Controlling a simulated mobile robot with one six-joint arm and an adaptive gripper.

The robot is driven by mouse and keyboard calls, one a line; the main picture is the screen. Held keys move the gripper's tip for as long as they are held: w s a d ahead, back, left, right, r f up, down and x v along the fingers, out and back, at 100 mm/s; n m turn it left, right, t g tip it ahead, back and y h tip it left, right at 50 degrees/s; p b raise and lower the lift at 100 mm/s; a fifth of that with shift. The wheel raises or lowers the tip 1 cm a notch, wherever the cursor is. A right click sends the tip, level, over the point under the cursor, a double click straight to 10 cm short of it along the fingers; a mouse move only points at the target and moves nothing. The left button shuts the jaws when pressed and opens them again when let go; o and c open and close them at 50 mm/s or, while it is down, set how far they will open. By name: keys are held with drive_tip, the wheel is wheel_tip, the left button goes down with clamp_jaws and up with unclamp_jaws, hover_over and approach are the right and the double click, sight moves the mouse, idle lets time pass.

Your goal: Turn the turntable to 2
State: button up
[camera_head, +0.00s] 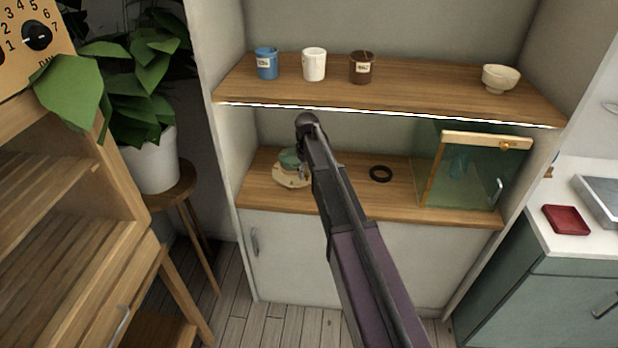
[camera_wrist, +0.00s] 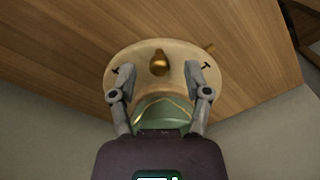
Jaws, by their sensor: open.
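The turntable is a pale round disc (camera_head: 288,182) on the lower wooden shelf, partly hidden by my arm in the head view. In the wrist view the disc (camera_wrist: 140,58) bears a brass knob-like piece (camera_wrist: 160,63) and a green bowl (camera_wrist: 163,108) with a gold seam. A short brown peg (camera_wrist: 208,47) sticks out at its upper right edge. No numbers can be read on it. My gripper (camera_wrist: 160,73) is open over the disc, its fingers either side of the green bowl. I cannot tell whether they touch anything.
The upper shelf (camera_head: 430,103) is above, bearing a blue, a white and a brown cup and a cream bowl (camera_head: 500,78). A dark ring (camera_head: 381,174) and a green glass case (camera_head: 470,170) stand right of my arm. A numbered dial (camera_head: 37,37) is at far left.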

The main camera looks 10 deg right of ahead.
drive_tip(key=shift+f, duration=0.45)
